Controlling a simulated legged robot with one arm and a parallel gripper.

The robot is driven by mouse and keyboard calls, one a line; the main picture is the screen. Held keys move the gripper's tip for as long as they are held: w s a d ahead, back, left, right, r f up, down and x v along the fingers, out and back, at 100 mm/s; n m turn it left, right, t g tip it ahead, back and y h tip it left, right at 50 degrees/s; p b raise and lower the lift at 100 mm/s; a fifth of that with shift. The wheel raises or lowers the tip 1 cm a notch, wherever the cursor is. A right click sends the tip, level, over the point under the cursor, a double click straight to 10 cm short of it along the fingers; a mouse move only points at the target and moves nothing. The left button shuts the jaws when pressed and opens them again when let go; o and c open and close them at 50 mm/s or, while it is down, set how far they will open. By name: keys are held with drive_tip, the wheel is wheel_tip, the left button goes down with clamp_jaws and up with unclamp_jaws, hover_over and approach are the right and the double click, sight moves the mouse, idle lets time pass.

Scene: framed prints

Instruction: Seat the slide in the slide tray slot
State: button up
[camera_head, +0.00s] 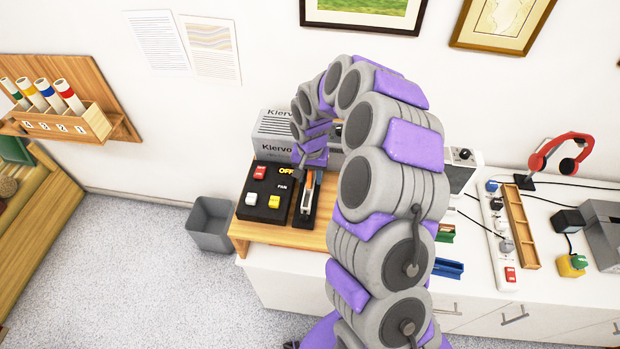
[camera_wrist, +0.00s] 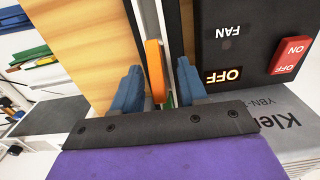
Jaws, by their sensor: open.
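A narrow black tray (camera_head: 305,217) with a pale grey inner strip lies on the wooden board beside the fan switch box. An upright orange piece (camera_head: 309,181) shows at its far end; I cannot tell for sure whether this is the slide. In the wrist view the orange piece (camera_wrist: 155,70) stands between my gripper's blue fingertips, with a visible gap on each side. My gripper (camera_wrist: 158,85) is open and holds nothing. In the head view my arm arches over the counter and its end hides part of the tray's far end.
The black fan switch box (camera_head: 270,192) stands close to the left of the tray. Grey Klervo boxes (camera_head: 272,150) stand behind. A wooden divided tray (camera_head: 521,228), a power strip (camera_head: 497,235) and red headphones (camera_head: 562,150) are at the right. A grey bin (camera_head: 211,225) stands on the floor.

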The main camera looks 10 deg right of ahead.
clamp_jaws()
idle(0.3)
drive_tip(key=shift+r, duration=0.15)
